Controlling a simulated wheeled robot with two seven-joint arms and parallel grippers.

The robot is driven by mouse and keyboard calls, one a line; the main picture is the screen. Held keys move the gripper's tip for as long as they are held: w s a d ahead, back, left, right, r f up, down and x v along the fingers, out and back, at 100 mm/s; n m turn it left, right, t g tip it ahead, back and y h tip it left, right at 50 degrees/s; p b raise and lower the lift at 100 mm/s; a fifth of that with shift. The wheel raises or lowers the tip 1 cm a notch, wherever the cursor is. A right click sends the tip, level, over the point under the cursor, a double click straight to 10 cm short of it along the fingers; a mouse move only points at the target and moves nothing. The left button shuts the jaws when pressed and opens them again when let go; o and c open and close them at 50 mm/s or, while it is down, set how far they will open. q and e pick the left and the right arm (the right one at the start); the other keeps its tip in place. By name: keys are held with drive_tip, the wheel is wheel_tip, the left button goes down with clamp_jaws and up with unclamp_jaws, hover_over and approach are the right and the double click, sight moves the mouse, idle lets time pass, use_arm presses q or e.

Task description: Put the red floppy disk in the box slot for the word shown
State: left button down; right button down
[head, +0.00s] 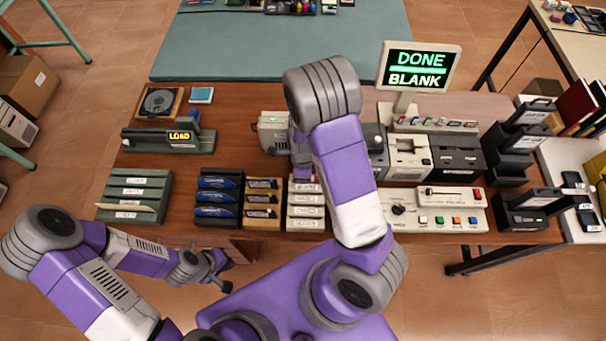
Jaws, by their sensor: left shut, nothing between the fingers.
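A display sign (420,67) at the back right reads "DONE" above "BLANK". A green slotted box (135,196) with several labelled rows stands at the left front of the table; its label words are too small to read. A cream strip lies across its lower front. I cannot make out a red floppy disk. My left gripper (222,276) is shut and empty, low in front of the table edge. My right gripper (300,166) is over the middle of the table, mostly hidden by my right arm; its jaws cannot be seen.
A small "LOAD" display (180,136) sits on a grey device. A black rack of blue items (217,197) and a labelled pale rack (306,211) line the front. Grey and black devices (408,157) and a button panel (440,211) crowd the right. Bare wood shows mid-left.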

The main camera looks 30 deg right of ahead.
drive_tip(key=c, duration=1.2)
unclamp_jaws()
drive_tip(key=shift+o, duration=0.2)
drive_tip(key=shift+r, duration=0.15)
wheel_tip(320, 180, up, 8)
drive_tip(key=p, duration=0.8)
